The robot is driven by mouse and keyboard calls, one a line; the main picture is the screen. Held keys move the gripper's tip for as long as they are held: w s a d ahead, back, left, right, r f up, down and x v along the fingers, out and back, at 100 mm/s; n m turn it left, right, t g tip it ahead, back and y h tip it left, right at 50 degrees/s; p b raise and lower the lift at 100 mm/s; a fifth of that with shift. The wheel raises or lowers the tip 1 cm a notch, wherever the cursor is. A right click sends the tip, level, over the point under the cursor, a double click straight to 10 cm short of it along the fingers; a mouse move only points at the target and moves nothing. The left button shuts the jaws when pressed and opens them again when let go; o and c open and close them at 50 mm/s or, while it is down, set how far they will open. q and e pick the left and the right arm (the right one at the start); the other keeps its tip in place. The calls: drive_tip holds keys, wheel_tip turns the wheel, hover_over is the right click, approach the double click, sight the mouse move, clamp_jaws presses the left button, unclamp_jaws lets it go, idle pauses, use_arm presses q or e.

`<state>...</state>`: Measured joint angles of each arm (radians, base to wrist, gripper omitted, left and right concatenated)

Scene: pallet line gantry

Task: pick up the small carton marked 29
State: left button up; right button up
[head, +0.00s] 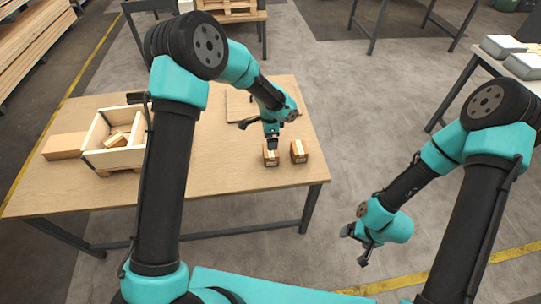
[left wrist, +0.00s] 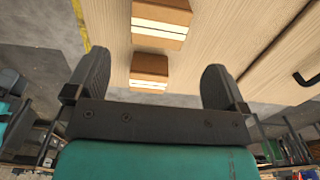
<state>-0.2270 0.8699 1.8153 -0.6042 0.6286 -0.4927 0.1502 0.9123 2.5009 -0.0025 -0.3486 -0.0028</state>
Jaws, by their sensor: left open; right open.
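Two small brown cartons with pale bands stand side by side near the table's right edge: the left carton (head: 271,158) and the right carton (head: 299,152). Their marks are too small to read, so I cannot tell which is 29. My left gripper (head: 271,137) is open, pointing down just above and behind the left carton in the head view. In the left wrist view, one carton (left wrist: 149,68) shows between the open fingers (left wrist: 155,62) and another carton (left wrist: 160,20) lies beyond it. My right gripper (head: 357,246) is open and empty, off the table at right.
The wooden table (head: 215,170) is clear in its middle. An open wooden crate (head: 112,158) with small pieces inside stands at left, beside a flat brown box (head: 64,147). A flat board (head: 238,104) lies behind my left gripper. Another table with pale bins (head: 503,46) stands far right.

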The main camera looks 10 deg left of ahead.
sight(270, 155)
use_arm(q)
wheel_tip(270, 155, down, 7)
drive_tip(key=shift+f, duration=0.15)
idle(0.4)
drive_tip(key=shift+f, duration=2.6)
drive_tip(key=c, duration=1)
drive_tip(key=shift+r, duration=0.1)
